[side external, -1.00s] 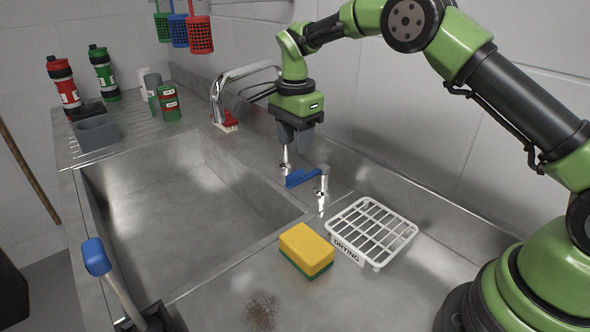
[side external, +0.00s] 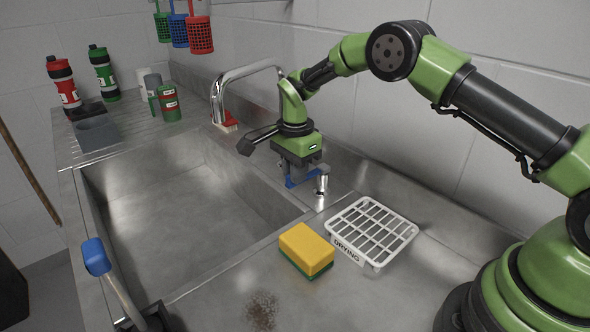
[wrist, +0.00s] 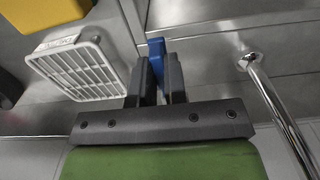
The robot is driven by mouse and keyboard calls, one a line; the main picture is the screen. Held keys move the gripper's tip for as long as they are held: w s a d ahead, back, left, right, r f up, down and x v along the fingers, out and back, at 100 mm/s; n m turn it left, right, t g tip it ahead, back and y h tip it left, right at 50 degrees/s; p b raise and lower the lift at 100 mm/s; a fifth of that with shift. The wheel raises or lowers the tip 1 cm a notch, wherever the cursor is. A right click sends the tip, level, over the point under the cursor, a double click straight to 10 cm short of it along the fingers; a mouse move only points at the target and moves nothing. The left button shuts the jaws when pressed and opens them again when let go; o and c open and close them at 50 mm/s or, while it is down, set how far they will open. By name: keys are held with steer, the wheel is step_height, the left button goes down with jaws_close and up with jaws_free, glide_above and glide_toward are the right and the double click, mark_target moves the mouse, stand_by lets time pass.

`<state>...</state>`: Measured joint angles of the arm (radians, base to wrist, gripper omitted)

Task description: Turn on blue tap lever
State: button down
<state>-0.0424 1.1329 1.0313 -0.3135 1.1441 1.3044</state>
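The blue tap lever (side external: 300,182) sits low beside a chrome tap post (side external: 322,184) at the sink's back right corner, partly hidden by my gripper. My gripper (side external: 297,178) is down at the lever, tilted, with its fingers mostly hidden in the side external view. In the wrist view, the two dark fingers (wrist: 158,72) stand close together with the blue lever (wrist: 156,47) in line with the gap between them. Whether both fingers press on it cannot be told. The chrome spout (side external: 217,95) curves over the sink further back.
A white drying rack (side external: 371,230) and a yellow-green sponge (side external: 306,248) lie on the counter right of the sink basin (side external: 180,200). A blue-headed brush (side external: 96,257) stands at front left. Bottles and cups are on the far drainboard (side external: 140,125). The basin is empty.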

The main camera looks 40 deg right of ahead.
steer(key=shift+w+d+m, duration=0.15)
steer(key=shift+w+m, duration=1.05)
steer(key=shift+m, duration=0.5)
steer(key=c, duration=1.2)
jaws_free()
steer(key=shift+o, duration=0.2)
steer(key=shift+s, duration=0.1)
